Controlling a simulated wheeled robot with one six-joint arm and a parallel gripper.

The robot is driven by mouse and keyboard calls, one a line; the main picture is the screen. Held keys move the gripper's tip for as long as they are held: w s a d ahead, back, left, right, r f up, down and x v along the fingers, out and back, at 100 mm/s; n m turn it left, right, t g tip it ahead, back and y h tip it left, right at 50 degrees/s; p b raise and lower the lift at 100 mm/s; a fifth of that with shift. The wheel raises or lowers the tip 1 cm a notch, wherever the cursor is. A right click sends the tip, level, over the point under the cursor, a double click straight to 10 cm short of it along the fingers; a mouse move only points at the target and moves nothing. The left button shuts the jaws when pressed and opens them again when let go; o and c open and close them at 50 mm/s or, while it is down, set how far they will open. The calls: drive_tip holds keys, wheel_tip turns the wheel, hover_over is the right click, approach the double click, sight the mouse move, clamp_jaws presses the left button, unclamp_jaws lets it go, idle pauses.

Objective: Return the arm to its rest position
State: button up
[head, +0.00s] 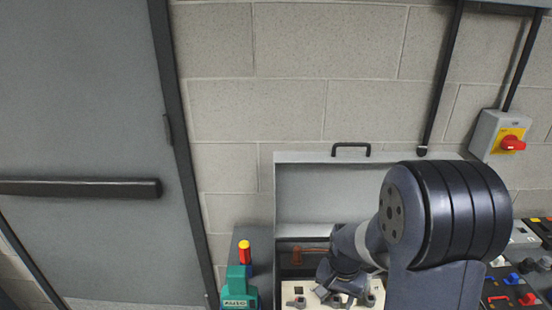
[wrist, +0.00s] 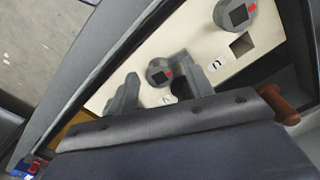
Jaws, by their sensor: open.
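My arm reaches down over an open cabinet in the head view, and its big dark joint covers much of the right side. In the head view the gripper is partly hidden by my arm. The cream panel also shows there, low in the middle (head: 294,289).
The cabinet's lid (head: 320,190) stands raised with a black handle (head: 351,146). A copper-coloured lever (head: 297,256) is inside. A green device (head: 239,286) with a red and yellow top stands left. A red-yellow switch (head: 512,143) is on the wall. A grey door (head: 80,120) is at left.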

drive_tip(key=shift+r, duration=2.2)
drive_tip(key=shift+s+b, duration=0.1)
drive_tip(key=shift+b, duration=0.2)
